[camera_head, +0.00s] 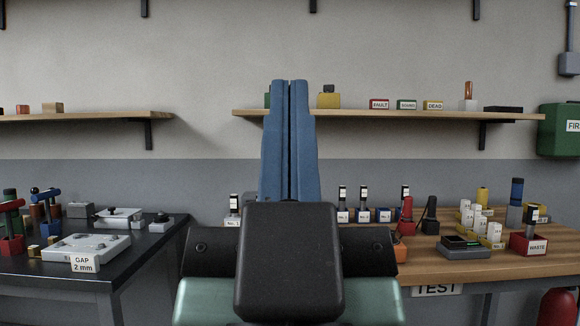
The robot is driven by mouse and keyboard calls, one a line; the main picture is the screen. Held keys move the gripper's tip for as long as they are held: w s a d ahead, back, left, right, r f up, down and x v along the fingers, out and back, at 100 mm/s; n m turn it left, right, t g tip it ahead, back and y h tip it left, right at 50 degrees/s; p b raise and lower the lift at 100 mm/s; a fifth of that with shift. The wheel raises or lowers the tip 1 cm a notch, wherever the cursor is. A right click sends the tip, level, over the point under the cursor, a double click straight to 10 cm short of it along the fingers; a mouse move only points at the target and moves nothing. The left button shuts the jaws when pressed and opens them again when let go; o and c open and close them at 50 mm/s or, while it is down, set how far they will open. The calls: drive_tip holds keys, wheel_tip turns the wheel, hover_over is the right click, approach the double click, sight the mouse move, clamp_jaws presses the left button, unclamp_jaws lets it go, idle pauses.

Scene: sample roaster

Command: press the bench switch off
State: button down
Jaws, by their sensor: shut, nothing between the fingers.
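My gripper (289,85) points upward in the middle of the view, its two blue fingers together with nothing between them. It is apart from the benches' switches and hides part of the back wall, the shelf and the right bench. No label marks a bench switch. A grey box (568,64) with a conduit is on the wall at the far upper right, cut by the picture edge. A small grey box with a dark top (161,221) sits on the dark left bench (150,262). I cannot tell whether either is the bench switch, or its state.
The wooden right bench (440,272) carries black-capped vials, a grey device (465,246) and a red WASTE box (528,244). A GAP 2 mm plate (82,264) is on the left bench. A wall shelf (400,114) holds labelled blocks. A green box (558,130) hangs at right.

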wheel_tip(320, 180, up, 29)
drive_tip(key=p, duration=2.6)
drive_tip(key=shift+f, duration=0.1)
